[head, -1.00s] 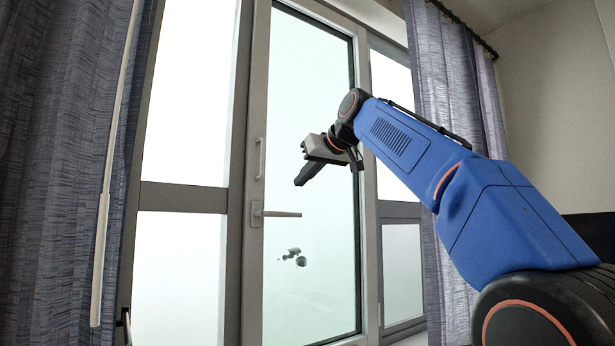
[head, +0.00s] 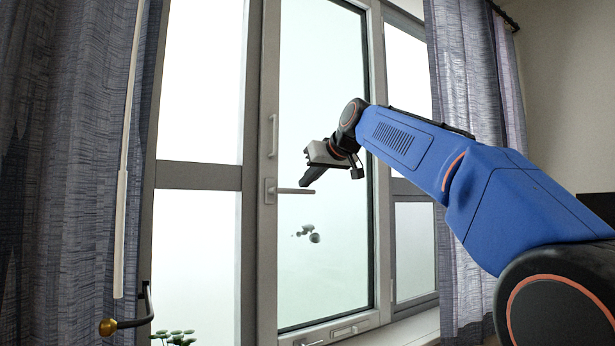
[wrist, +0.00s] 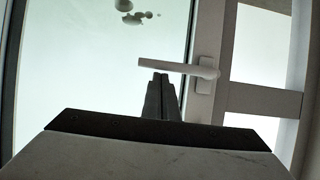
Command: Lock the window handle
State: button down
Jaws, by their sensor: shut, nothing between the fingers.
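The window handle (head: 296,191) is a light grey lever on a plate (head: 269,190) on the frame's left upright. It stands horizontal, pointing right in the head view. The handle also shows in the wrist view (wrist: 178,67), pointing left from its plate. My gripper (head: 306,184) is shut and empty, with its fingertips close to the lever's free end. In the wrist view my gripper's fingertips (wrist: 160,79) appear just beside the lever. I cannot tell whether they touch it.
A slim vertical pull (head: 272,136) is above the handle on the same frame. A knobbed lever (head: 108,326) juts out at lower left, near a plant (head: 175,338). Curtains (head: 70,180) hang left and right (head: 468,130). A sill (head: 405,330) runs below.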

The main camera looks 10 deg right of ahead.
aim_at(310, 193)
dwell(0.4)
jog(key=f+m, duration=0.1)
jog(key=f+m+y, duration=0.2)
jog(key=shift+d+f+g, duration=0.3)
jog(key=shift+d+f, duration=0.05)
jog(key=shift+f, duration=0.05)
jog(key=s+a+f+m+t+y, duration=0.1)
jog(key=a+f+m+y, duration=0.5)
jog(key=f+m, duration=0.2)
jog(key=shift+s+f+m, duration=0.2)
jog(key=shift+s+m, duration=0.2)
jog(key=shift+m, duration=0.1)
jog(key=shift+a, duration=0.1)
dwell(0.7)
